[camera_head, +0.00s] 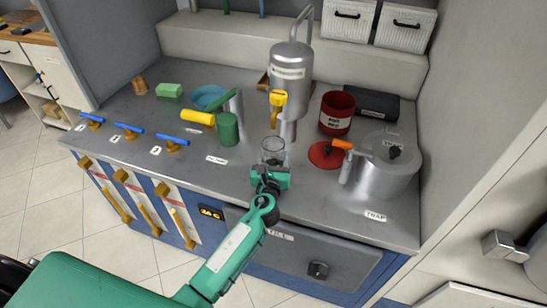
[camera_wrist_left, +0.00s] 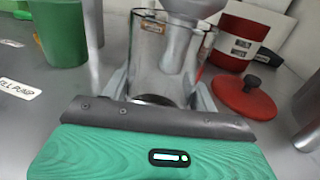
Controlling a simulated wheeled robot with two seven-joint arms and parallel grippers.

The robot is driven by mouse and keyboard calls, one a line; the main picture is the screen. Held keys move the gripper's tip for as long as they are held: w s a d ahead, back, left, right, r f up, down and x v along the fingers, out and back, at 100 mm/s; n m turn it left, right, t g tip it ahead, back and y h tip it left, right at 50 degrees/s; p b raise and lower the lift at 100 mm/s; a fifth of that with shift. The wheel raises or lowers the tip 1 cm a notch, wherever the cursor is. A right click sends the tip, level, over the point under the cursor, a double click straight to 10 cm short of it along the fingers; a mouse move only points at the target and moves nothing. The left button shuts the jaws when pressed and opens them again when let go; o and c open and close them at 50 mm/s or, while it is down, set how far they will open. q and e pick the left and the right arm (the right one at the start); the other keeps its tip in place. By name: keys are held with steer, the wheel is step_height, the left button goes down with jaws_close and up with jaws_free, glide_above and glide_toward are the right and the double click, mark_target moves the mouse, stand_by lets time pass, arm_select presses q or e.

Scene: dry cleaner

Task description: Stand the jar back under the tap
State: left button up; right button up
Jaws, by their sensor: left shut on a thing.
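The clear glass jar (camera_head: 273,149) is upright at the counter's middle, in front of the steel tank (camera_head: 290,68) with its yellow-handled tap (camera_head: 278,98). My left gripper (camera_head: 271,172) is shut on the jar from the front. In the left wrist view the jar (camera_wrist_left: 158,65) stands between my fingers, and a grey metal part shows through or behind it. The jar's mouth is near and below the tap in the head view. I cannot tell whether it is exactly under the tap or whether its base touches the counter. My right gripper is not in view.
A red pot (camera_head: 337,113), red lid (camera_head: 325,155) and steel trap pot (camera_head: 388,168) stand to the right. Blue-handled valves (camera_head: 128,130) line the left front.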

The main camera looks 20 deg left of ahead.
arm_select(q)
steer(key=o, duration=1.1)
steer(key=shift+o, duration=0.2)
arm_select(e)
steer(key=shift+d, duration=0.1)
arm_select(q)
steer(key=shift+r, duration=0.2)
steer(key=s, duration=0.3)
steer(key=s+d, duration=0.1)
steer(key=s, duration=0.3)
steer(key=s+d, duration=0.1)
steer(key=s, duration=0.3)
steer(key=shift+f, duration=0.15)
steer(key=shift+s+d, duration=0.15)
steer(key=shift+s, duration=0.3)
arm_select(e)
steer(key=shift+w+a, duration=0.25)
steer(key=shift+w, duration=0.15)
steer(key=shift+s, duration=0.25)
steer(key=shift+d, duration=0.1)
